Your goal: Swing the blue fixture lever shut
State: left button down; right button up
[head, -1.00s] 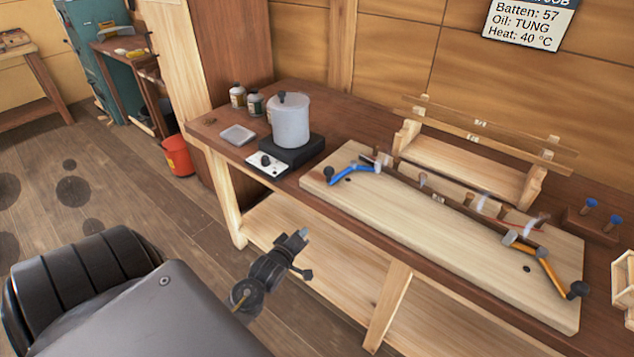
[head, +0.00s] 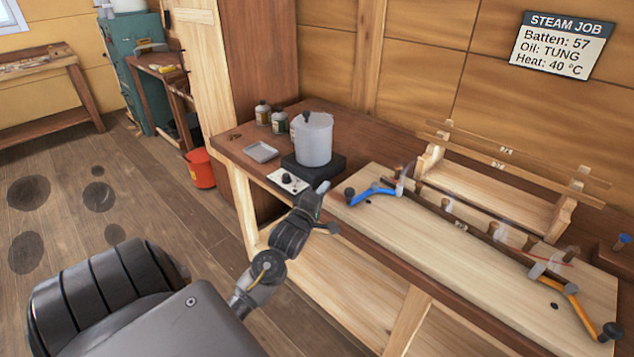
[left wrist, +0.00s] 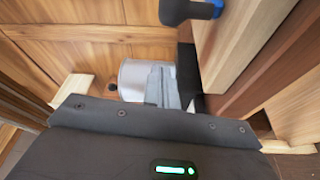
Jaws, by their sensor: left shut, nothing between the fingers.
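The blue fixture lever (head: 375,189) lies at the left end of the pale wooden fixture board (head: 460,241). Its black knob is at the left, and its other end is by the dark batten (head: 465,227). My left gripper (head: 322,188) is shut and empty, in front of the bench edge, left of the knob and apart from it. In the left wrist view, its closed fingers (left wrist: 161,86) point toward the pot, and the blue lever (left wrist: 206,9) shows at the top, right of the fingertips. My right gripper is not in view.
A grey pot (head: 312,140) stands on a black hotplate (head: 313,172) just behind my left gripper. A small tray (head: 262,152) and bottles (head: 263,113) are farther left. An orange lever (head: 578,305) is at the board's right end. A wooden rack (head: 500,185) stands behind.

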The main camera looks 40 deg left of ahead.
pick_arm(q)
jog(key=x, duration=0.2)
jog(key=shift+w+d+p, duration=0.2)
jog(key=shift+w+p, duration=0.15)
jog(key=shift+w, duration=0.05)
jog(key=shift+s+d+f+p, duration=0.1)
jog(key=shift+d+p, duration=0.1)
jog(key=shift+d, duration=0.35)
jog(key=shift+s+d+f+p, duration=0.1)
jog(key=shift+d+p, duration=0.05)
jog(key=shift+d, duration=0.95)
jog(key=shift+f, duration=0.2)
